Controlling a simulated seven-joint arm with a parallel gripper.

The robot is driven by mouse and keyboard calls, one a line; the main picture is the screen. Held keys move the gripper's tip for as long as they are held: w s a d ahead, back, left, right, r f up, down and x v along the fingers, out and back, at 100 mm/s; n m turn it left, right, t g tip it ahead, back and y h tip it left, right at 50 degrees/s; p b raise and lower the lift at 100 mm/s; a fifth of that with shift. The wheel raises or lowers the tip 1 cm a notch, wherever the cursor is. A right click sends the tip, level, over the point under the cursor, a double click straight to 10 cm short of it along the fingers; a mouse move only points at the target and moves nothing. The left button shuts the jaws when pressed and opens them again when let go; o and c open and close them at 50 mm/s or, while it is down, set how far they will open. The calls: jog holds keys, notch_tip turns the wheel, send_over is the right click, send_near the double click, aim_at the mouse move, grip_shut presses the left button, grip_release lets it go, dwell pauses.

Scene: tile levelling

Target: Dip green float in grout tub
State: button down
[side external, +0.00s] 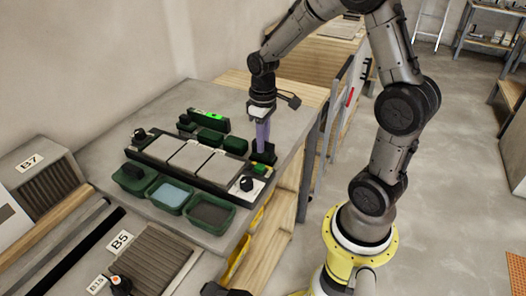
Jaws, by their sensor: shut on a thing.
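My gripper (263,146) points down at the right end of the tile row, its long purple fingers close together. They are shut on a dark green piece (264,157), which looks like the green float; its lower part is hard to make out. The grout tub (231,216) is a dark green open tub with grey-brown content, at the table's front edge. It lies in front and to the left of my gripper, well apart from it.
A tub with pale blue liquid (171,194) and a tub with a dark block (133,179) stand left of the grout tub. Grey tiles (191,156) lie in a dark frame. Behind them are dark green blocks (210,136) and a green level (208,119). A white plate with a black knob (247,186) is near.

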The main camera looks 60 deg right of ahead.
jog(key=shift+r, duration=0.15)
jog(key=shift+r, duration=3.9)
jog(key=shift+s+m, duration=0.1)
jog(key=shift+m, duration=0.7)
jog(key=shift+a+r+m, duration=0.15)
jog(key=shift+r+m, duration=0.1)
jog(key=shift+m, duration=0.25)
jog(key=w+a+r+n, duration=0.1)
jog(key=a+r+n, duration=0.2)
jog(key=a, duration=2.1)
jog(key=shift+w+a+f, duration=0.1)
jog(key=shift+f, duration=4.45)
